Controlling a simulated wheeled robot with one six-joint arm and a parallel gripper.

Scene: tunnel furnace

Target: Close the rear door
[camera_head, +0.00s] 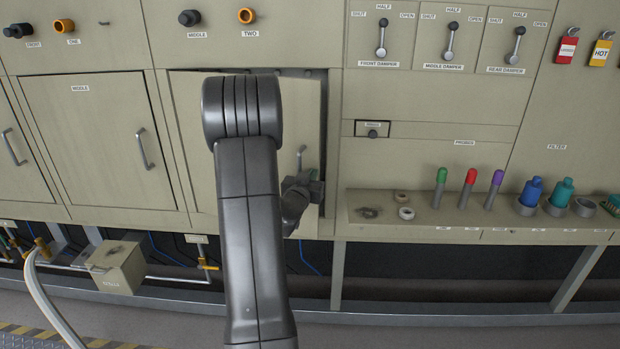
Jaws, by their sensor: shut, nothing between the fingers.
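The rear door (192,130) is the beige panel right of the door labelled MIDDLE. My arm covers its middle, and no label of its own shows. It stands slightly ajar, with a dark gap along its top right and right edge. Its bar handle (300,158) is on its right side, partly hidden. My gripper (304,190) is shut and empty, in front of the door's lower right part just below the handle. I cannot tell whether it touches the door.
The middle door (90,140) is shut at the left. A shelf (460,222) with coloured probes and filter bottles juts out at the right. Damper levers (381,38) are above it. A small box (118,265) and pipes sit low at the left.

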